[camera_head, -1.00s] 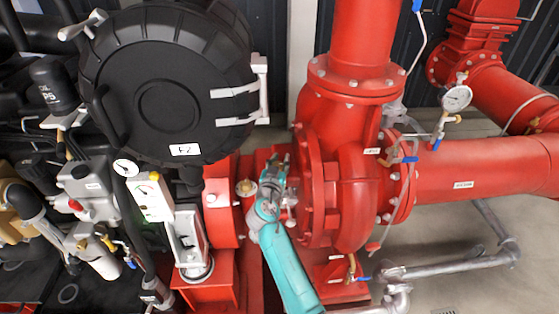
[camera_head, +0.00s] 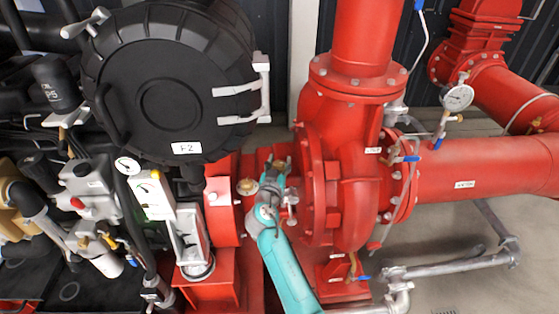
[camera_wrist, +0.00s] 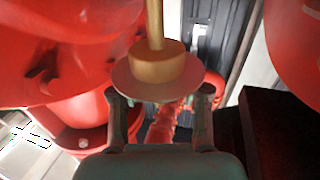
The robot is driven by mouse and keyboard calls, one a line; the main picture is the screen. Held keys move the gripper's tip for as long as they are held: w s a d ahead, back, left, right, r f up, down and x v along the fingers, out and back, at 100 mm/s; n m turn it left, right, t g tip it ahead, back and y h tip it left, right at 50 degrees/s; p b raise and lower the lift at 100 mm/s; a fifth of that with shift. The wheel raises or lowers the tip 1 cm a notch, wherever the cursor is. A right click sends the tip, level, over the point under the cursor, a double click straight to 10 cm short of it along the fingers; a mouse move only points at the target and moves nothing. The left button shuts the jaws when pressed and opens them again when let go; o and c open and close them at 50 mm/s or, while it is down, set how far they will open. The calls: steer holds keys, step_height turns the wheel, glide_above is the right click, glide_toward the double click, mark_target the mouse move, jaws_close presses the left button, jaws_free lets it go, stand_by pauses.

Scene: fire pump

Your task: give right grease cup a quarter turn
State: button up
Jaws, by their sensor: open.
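A brass grease cup (camera_wrist: 157,62) with a wide round flange and a stem shows in the wrist view, between and just beyond my fingertips. I cannot tell whether the fingers touch its rim. My gripper (camera_wrist: 161,93) is open, one finger on each side of the flange. In the head view my gripper (camera_head: 277,169) is over the gap between the red bearing housing and the pump casing. A brass cap (camera_head: 247,187) shows just left of my arm there. The cup at my fingertips is not clear in the head view, so I cannot tell which cup it is.
The red pump casing (camera_head: 352,185) stands close on the right of my gripper. The red housing (camera_head: 222,205) is close on the left. A big black round cover (camera_head: 165,80) is at the upper left. A pressure gauge (camera_head: 457,97) is farther right.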

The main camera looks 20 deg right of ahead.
steer(key=v, duration=1)
steer(key=shift+s+a, duration=0.15)
steer(key=shift+s, duration=0.1)
